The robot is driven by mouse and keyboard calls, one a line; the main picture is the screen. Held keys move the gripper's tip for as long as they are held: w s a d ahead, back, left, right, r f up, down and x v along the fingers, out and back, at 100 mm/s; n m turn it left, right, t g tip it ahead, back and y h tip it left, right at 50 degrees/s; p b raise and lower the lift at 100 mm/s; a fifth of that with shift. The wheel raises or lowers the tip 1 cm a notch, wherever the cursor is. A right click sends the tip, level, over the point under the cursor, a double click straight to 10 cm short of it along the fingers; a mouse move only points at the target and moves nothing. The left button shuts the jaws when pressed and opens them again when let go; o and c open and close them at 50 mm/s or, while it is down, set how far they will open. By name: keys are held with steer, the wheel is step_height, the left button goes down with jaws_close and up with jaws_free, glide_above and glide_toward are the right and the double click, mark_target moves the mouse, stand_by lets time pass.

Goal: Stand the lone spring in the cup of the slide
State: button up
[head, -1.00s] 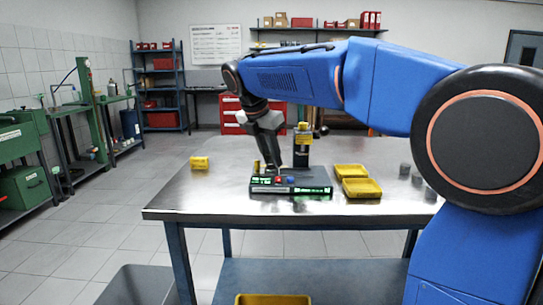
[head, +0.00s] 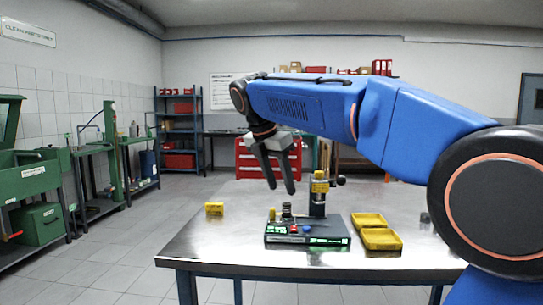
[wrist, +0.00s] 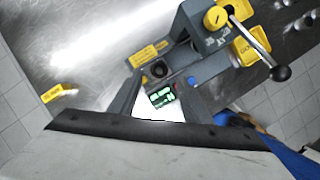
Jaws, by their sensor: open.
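The tester (head: 307,239) is a dark box with green displays on the table, with a yellow-topped column (head: 318,196). A small dark, ringed upright piece (head: 287,210), which looks like the spring, stands on top of the box, left of the column. In the wrist view a dark round cup-like spot (wrist: 158,70) lies beside a yellow label. Whether the spring is seated in the cup of the slide is too small to tell. My gripper (head: 281,190) is open and empty, fingers pointing down, above that piece and apart from it. The fingers also straddle the spot in the wrist view (wrist: 160,80).
A lever with a black ball (wrist: 282,73) sticks out from the column. Two yellow trays (head: 380,239) lie right of the tester, and a small yellow block (head: 214,208) lies left. Grey cylinders (wrist: 308,20) stand beyond the trays.

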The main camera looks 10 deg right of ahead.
steer(key=v, duration=0.9)
steer(key=shift+a, duration=0.15)
steer(key=shift+s, duration=0.2)
